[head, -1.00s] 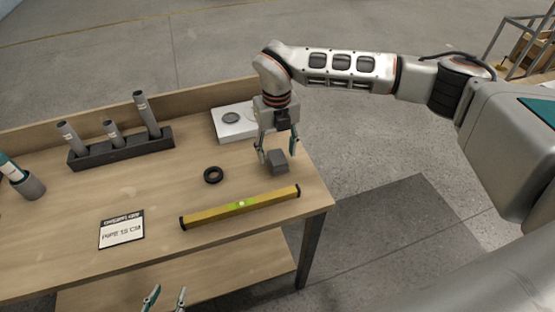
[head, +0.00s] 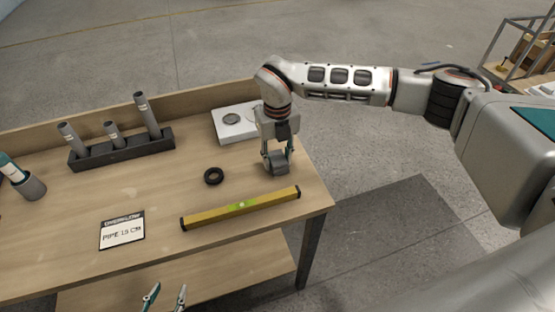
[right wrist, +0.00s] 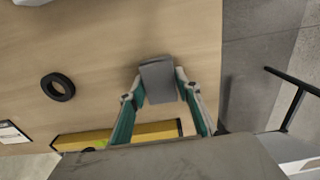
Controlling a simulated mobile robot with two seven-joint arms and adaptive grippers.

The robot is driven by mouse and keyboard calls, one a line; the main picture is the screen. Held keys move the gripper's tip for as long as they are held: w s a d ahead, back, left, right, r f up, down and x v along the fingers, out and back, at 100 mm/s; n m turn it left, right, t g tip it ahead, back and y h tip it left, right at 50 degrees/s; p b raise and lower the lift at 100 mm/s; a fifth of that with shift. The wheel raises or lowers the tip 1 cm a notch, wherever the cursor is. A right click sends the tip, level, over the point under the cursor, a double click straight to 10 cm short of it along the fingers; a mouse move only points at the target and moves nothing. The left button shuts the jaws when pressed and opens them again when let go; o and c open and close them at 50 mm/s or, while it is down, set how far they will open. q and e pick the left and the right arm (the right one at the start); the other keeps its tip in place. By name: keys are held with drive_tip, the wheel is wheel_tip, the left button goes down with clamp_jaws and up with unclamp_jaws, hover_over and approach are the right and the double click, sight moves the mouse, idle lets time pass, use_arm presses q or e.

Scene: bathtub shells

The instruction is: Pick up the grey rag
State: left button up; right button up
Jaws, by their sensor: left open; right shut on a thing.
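The grey rag (head: 277,167) is a small folded grey block on the right part of the wooden table. It also shows in the right wrist view (right wrist: 158,82), between the two fingers. My right gripper (head: 277,163) reaches down over it from above and is shut on it, one finger on each side. In the right wrist view the fingertips (right wrist: 158,88) touch its left and right sides. The rag appears to be still at table height. My left gripper (head: 165,297) shows only its fingertips at the bottom edge of the head view, open and empty, in front of the table.
A yellow spirit level (head: 215,212) lies in front of the rag. A black ring (head: 213,176) lies to its left. A white scale-like plate (head: 228,128) is behind. The table's right edge is close.

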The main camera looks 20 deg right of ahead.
sight(278, 158)
wheel_tip(278, 158, up, 20)
drive_tip(key=shift+b, duration=0.3)
drive_tip(key=o, duration=0.4)
drive_tip(key=c, duration=0.3)
